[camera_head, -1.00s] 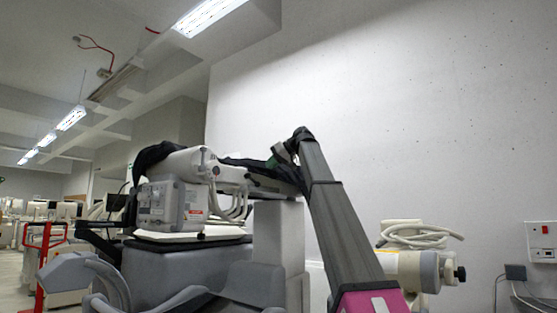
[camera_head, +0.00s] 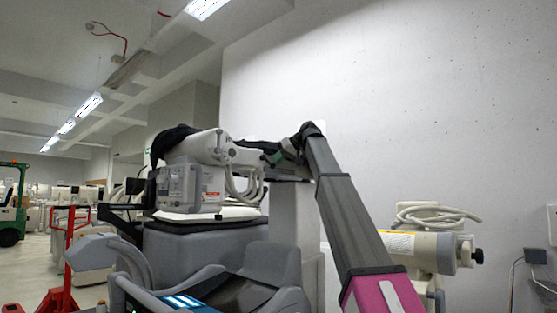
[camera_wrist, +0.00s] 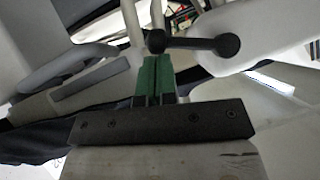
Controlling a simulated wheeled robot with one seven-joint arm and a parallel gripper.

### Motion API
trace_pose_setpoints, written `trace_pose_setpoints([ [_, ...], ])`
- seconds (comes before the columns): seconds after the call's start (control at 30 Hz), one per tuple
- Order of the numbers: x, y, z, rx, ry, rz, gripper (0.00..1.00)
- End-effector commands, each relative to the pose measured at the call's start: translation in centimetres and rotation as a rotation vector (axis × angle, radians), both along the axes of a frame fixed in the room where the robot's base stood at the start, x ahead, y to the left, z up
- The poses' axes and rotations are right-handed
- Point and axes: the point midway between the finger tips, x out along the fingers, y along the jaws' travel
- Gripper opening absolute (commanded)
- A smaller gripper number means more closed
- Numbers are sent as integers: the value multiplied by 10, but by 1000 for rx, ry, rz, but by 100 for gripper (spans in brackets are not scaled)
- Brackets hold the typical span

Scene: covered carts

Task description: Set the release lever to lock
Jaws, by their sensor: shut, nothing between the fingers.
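A black lever (camera_wrist: 194,43) with a rounded knob at each end shows at the top of the wrist view, against a white machine part (camera_wrist: 252,30). It lies roughly level in the picture. I take it to be the release lever, but no lock marking is readable. My gripper (camera_wrist: 156,62) has green fingers, shut together and empty. The fingertips are just below the lever's left end in the picture; I cannot tell whether they touch it. In the head view my gripper (camera_head: 276,156) is small beside the white machine (camera_head: 208,147), and the lever cannot be made out there.
The machine's grey body (camera_head: 190,255) and pale hoses (camera_head: 243,188) are close to my arm. A second white unit (camera_head: 420,248) with a coiled hose stands at the right by the wall. A red pallet jack (camera_head: 68,260) and green forklift (camera_head: 12,205) are at the left.

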Motion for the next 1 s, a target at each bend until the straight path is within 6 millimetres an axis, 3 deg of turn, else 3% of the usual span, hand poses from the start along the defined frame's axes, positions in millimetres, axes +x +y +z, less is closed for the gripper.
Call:
trace_pose_setpoints([
  [0.57,0,0,-10,77,97,0,0],
  [1.0,-5,3,-35,299,376,1,0],
])
